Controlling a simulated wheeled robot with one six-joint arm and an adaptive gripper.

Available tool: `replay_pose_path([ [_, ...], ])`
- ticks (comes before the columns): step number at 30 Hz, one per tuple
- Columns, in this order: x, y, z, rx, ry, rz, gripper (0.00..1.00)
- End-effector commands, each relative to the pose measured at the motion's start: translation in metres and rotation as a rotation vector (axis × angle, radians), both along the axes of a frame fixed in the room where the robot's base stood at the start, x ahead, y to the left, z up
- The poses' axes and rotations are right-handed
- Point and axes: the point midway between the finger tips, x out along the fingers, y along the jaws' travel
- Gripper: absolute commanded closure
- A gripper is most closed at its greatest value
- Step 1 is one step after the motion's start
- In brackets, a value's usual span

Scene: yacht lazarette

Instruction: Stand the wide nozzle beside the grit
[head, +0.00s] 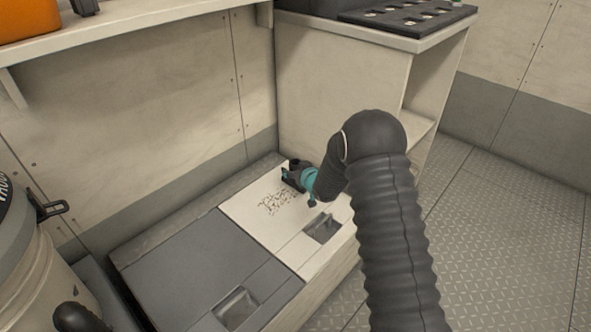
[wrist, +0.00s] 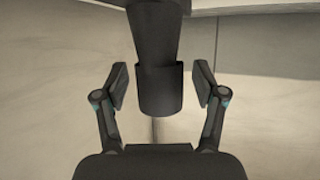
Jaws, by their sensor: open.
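The wide nozzle (wrist: 160,90) is dark, with a round collar and a part that flares away toward the top of the wrist view. It stands between the two fingers of my gripper (wrist: 160,84), with a visible gap on each side. My gripper is open. In the head view, my gripper (head: 291,177) is low over the white locker lid, and the dark nozzle (head: 295,163) shows at its fingers, partly hidden. The grit (head: 276,202) is a scatter of dark specks on the white lid, just in front of the nozzle and gripper.
The white lid (head: 252,222) has a recessed latch (head: 322,228); a grey lid (head: 190,265) adjoins it on the left. A cabinet (head: 335,90) stands close behind, with a dark slotted tray (head: 410,15) on top. A vacuum drum (head: 25,260) is at the left.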

Motion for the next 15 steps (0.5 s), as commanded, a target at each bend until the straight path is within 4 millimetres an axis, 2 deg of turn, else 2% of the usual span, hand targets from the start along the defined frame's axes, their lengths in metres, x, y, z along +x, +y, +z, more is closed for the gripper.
replay_pose_path([
  [5,-0.004,-0.003,0.005,0.000,0.000,-0.001,0.30],
  [15,-0.055,-0.032,0.029,0.000,0.000,-0.002,0.30],
])
